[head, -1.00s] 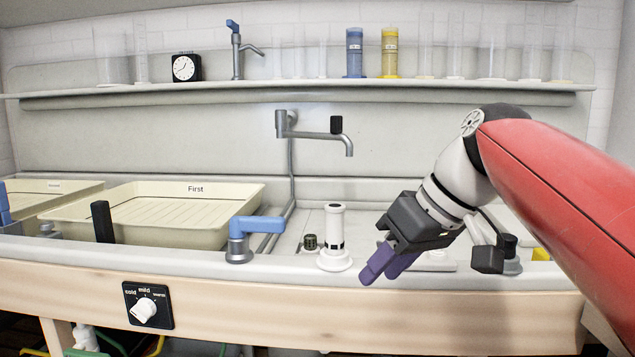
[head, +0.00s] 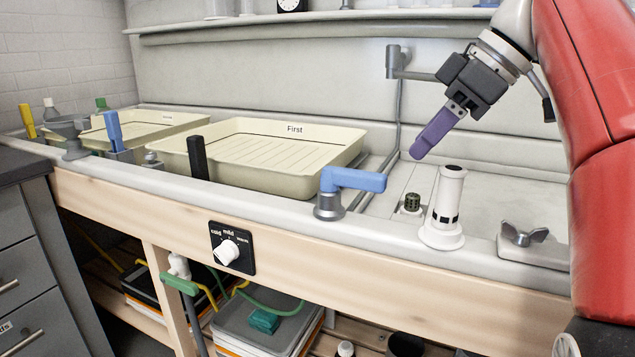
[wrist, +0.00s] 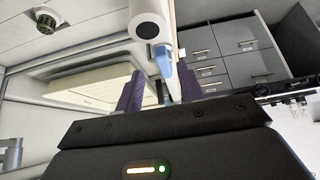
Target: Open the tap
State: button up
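A tap with a blue lever handle (head: 352,179) on a grey round base (head: 329,206) stands on the sink's front rim. Its lever points to the right in the head view. A grey wall tap (head: 397,62) is fixed behind the sink; my gripper hides its spout. My gripper (head: 422,148) has purple fingers and hangs in the air above the sink, up and right of the blue lever, touching nothing visible. In the wrist view the fingers (wrist: 163,82) are apart and empty. The blue lever (wrist: 164,62) shows beyond them, partly covered by the white cylinder.
A white cylinder (head: 447,200) stands upright right of the blue-lever tap. A small dark green knob (head: 412,202) sits between them. A cream tray marked First (head: 330,152) lies to the left. A black upright handle (head: 197,158) and a white dial (head: 227,251) are at the front.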

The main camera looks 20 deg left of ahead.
aim_at(386, 184)
jog(key=shift+x, duration=3.5)
jog(key=shift+f, duration=0.15)
jog(key=shift+a+f, duration=0.1)
jog(key=shift+c, duration=0.2)
